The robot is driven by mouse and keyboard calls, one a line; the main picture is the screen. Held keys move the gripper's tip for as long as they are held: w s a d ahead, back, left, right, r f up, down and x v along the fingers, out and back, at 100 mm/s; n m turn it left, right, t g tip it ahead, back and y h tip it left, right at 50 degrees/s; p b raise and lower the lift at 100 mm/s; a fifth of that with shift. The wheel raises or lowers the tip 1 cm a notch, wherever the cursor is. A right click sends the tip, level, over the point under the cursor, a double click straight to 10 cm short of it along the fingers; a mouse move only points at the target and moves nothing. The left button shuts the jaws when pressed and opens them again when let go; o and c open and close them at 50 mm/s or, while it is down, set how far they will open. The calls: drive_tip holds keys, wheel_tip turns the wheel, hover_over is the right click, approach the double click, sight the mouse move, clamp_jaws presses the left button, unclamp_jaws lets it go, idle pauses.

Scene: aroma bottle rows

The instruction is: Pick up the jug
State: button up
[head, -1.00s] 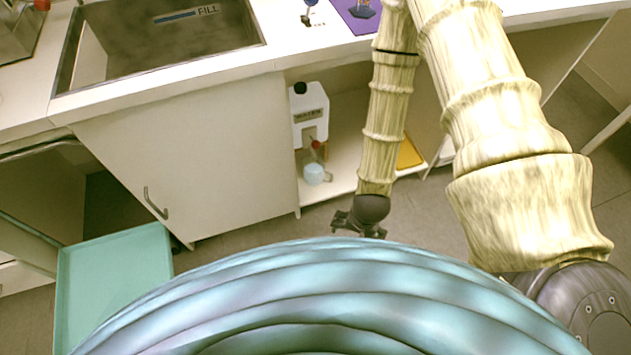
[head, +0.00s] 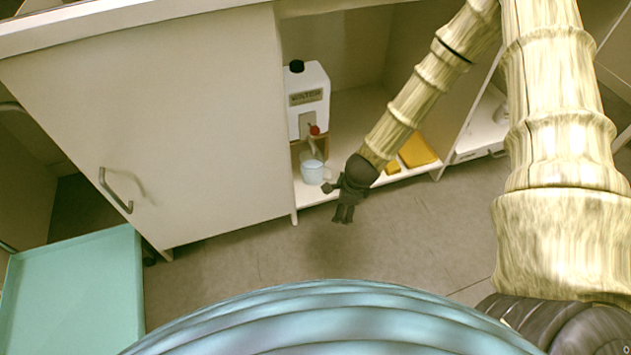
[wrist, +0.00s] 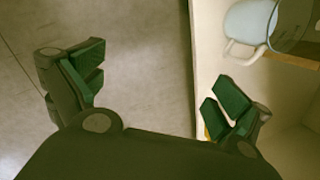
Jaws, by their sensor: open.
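The jug (head: 312,173) is a small light blue vessel standing on the low shelf of the open cupboard, below the red tap of the white water container (head: 308,98). In the wrist view the jug (wrist: 248,20) shows at the top right, cut by the frame edge, with its pale handle turned toward my gripper. My gripper (head: 336,201) is open and empty, just right of and in front of the jug, not around it. In the wrist view my gripper's (wrist: 160,88) fingers are spread wide, with bare floor between them and the shelf edge by the right finger.
Yellow items (head: 417,151) lie on the shelf to the right. A closed cupboard door (head: 160,120) with a metal handle is left of the opening. A teal tray (head: 75,290) is at the lower left. The floor (head: 240,265) in front is clear.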

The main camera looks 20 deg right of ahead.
sight(315, 165)
drive_tip(key=shift+w+a+f+m+t+y+b, duration=0.2)
drive_tip(key=shift+w+f+m+b, duration=1)
drive_tip(key=shift+w+b, duration=1.3)
drive_tip(key=shift+w+d+f+m+t+y+b, duration=0.15)
drive_tip(key=shift+w+f+m+t+b, duration=0.4)
drive_tip(key=shift+w+m+b, duration=1.8)
drive_tip(key=shift+w+a+f+m+t+y+b, duration=0.15)
drive_tip(key=shift+w+f+m+b, duration=0.4)
drive_tip(key=shift+w+f+b, duration=1.9)
drive_tip(key=shift+w+r+p, duration=0.65)
drive_tip(key=shift+w+r, duration=0.35)
drive_tip(key=shift+r, duration=0.25)
drive_tip(key=shift+w+a+b, duration=0.15)
drive_tip(key=shift+w+a, duration=0.2)
drive_tip(key=shift+w, duration=0.35)
drive_tip(key=shift+w+a+b, duration=0.2)
drive_tip(key=shift+w+a, duration=0.1)
drive_tip(key=shift+w, duration=0.4)
drive_tip(key=shift+w+a+b, duration=0.15)
drive_tip(key=shift+w+a, duration=0.2)
drive_tip(key=shift+w, duration=0.35)
drive_tip(key=shift+w+f+b, duration=0.15)
drive_tip(key=shift+f+b, duration=0.45)
drive_tip(key=shift+b, duration=0.1)
drive_tip(key=shift+r, duration=0.1)
drive_tip(key=c, duration=1.5)
